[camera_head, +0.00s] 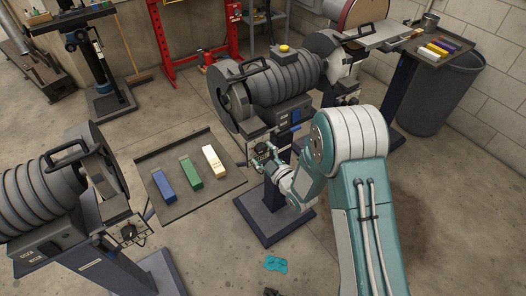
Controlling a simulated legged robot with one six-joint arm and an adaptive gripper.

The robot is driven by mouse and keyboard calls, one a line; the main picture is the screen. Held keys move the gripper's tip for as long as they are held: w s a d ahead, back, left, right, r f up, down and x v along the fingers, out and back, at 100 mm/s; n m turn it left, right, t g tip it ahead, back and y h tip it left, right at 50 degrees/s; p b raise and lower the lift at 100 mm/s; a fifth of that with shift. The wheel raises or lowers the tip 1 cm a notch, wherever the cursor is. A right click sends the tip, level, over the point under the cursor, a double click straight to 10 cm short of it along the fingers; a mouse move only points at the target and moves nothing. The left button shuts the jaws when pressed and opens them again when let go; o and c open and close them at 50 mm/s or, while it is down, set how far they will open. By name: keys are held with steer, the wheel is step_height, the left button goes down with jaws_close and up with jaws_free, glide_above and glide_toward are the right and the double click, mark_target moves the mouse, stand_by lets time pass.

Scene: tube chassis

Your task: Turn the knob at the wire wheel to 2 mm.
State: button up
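My teal and white arm reaches in from the lower right. My gripper (267,163) is at the front of the middle bench machine, at a small control box (259,150) below its left-hand wheel (224,97). The gripper is small here, and I cannot tell whether its fingers are open or touch a knob. The knob and scale there are too small to read and partly hidden. The left-hand machine has a dark wheel (99,177) and a control plate with a dark knob (128,231). I cannot tell surely which wheel is the wire wheel.
A dark tray (178,208) with blue, green and cream bars lies between the machines. Pedestals stand on the concrete floor. A belt or disc machine, a side table (443,57) and a dark bin (440,98) are at the right. A teal item (275,263) lies on the floor.

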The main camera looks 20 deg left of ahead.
steer(key=shift+r, duration=0.2)
steer(key=shift+d, duration=0.1)
steer(key=shift+s+d, duration=0.15)
steer(key=shift+d, duration=0.1)
steer(key=v, duration=1.1)
steer(key=shift+f, duration=0.15)
steer(key=shift+s, duration=0.1)
